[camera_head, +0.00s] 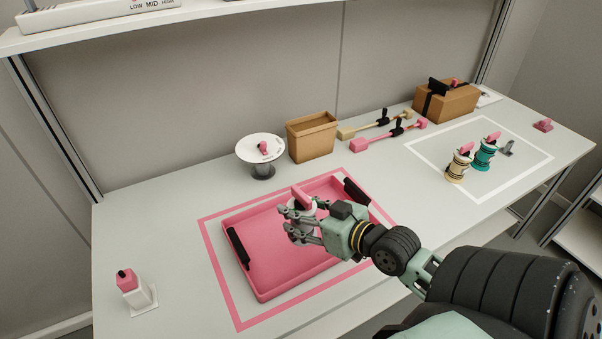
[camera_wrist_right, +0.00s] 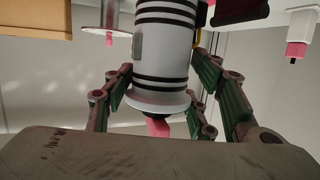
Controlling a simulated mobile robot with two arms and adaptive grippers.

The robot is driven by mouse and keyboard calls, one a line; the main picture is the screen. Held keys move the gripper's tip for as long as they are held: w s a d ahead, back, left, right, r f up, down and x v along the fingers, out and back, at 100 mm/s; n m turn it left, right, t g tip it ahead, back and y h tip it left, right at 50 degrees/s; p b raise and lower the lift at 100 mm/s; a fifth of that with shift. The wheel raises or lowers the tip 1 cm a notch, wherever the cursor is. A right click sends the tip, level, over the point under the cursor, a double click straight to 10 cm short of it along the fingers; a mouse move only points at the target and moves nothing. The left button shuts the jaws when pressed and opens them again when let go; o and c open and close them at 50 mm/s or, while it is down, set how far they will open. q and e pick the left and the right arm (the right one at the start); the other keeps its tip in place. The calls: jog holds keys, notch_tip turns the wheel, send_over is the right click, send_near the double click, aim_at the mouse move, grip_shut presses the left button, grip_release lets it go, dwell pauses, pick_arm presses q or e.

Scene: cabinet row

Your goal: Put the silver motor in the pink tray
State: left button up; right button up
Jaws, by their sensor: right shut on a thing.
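The silver motor, a pale cylinder with black bands, a wide flange and a pink tip, shows in the right wrist view (camera_wrist_right: 165,62). My right gripper (camera_head: 300,218) is shut on it; in the right wrist view its fingers flank the body. In the head view the motor is mostly hidden by the fingers. The pink tray (camera_head: 265,292), with black handles at two ends, lies on the table inside a pink outline. The gripper and motor are over the tray's right half; I cannot tell whether the motor touches its floor. My left gripper is not in view.
A round white stand (camera_head: 262,149) and a brown bin (camera_head: 312,138) stand behind the tray. A small white block with a pink top (camera_head: 134,290) is at left. Spools (camera_head: 459,166) stand in a white outline at right. A shelf (camera_head: 120,33) hangs above.

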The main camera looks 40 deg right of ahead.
aim_at(315, 203)
jog(key=d, duration=0.1)
jog(key=h, duration=0.1)
jog(key=d+m, duration=0.1)
jog(key=shift+s+d+h+b, duration=0.25)
jog(key=shift+d+h+b, duration=0.05)
jog(key=shift+d, duration=0.05)
jog(key=shift+s+d+r+h, duration=0.15)
jog(key=shift+d+r+h, duration=0.1)
jog(key=shift+h, duration=0.05)
jog(key=shift+s+r+m+b, duration=0.2)
jog(key=shift+r+m+b, duration=0.05)
jog(key=shift+m+b, duration=0.05)
jog(key=shift+w+a+f, duration=0.1)
jog(key=shift+w+f, duration=0.05)
jog(key=shift+w, duration=0.1)
jog(key=shift+w+a+f, duration=1.1)
jog(key=shift+w+f, duration=0.35)
jog(key=shift+f, duration=0.3)
jog(key=shift+w+a+f, duration=1.05)
jog(key=shift+w+f, duration=0.45)
jog(key=shift+f, duration=0.25)
jog(key=shift+w+a+f, duration=1.1)
jog(key=shift+w+f, duration=0.35)
jog(key=shift+f, duration=0.3)
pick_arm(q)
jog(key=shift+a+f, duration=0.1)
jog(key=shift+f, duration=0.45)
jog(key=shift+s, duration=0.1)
